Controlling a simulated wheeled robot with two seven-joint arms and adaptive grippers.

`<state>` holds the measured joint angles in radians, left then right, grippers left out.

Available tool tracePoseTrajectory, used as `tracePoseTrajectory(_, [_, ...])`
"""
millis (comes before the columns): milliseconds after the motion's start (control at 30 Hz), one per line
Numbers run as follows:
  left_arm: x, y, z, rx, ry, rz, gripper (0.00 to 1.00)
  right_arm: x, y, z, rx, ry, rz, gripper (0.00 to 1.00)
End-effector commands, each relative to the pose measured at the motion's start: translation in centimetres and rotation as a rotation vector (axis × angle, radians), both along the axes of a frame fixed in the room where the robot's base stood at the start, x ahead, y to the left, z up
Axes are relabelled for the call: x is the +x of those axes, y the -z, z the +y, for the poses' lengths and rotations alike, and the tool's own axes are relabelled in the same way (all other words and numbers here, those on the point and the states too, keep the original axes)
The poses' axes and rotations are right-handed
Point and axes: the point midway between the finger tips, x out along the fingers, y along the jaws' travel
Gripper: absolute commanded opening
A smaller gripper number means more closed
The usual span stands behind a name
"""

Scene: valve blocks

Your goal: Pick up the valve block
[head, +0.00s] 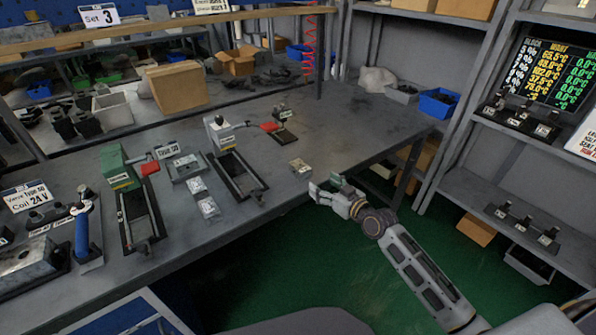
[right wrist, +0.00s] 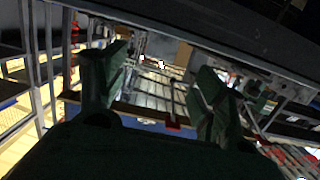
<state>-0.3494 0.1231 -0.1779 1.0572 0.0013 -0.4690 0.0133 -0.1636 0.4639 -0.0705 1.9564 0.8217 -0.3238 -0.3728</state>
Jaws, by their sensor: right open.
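A small light metal valve block (head: 300,168) sits alone near the front edge of the grey workbench (head: 345,140). Two similar small blocks lie further left, one behind (head: 197,186) and one in front (head: 208,207). My right gripper (head: 322,190) is just right of and below the lone block in the head view, at the bench's front edge, apart from it. In the right wrist view its two dark fingers (right wrist: 158,95) stand wide apart with nothing between them. No block can be made out clearly there. My left gripper is not in view.
A green-headed fixture (head: 120,172) and a grey-headed fixture (head: 222,135), each with a red handle, stand on the bench. A blue bin (head: 438,103) is at the back right. Shelves (head: 520,200) rise at the right. The bench's right part is mostly clear.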

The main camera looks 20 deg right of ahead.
Motion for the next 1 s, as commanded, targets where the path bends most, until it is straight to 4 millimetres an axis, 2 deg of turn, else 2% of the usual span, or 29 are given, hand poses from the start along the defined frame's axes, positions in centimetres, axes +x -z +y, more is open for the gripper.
tracePoseTrajectory(367, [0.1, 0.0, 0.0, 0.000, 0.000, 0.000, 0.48, 0.7, 0.1, 0.2, 0.001, 0.001, -0.001, 0.70])
tracePoseTrajectory(1000, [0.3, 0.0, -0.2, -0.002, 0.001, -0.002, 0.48, 5.4, 0.8, 2.0, 0.001, 0.000, 0.000, 0.70])
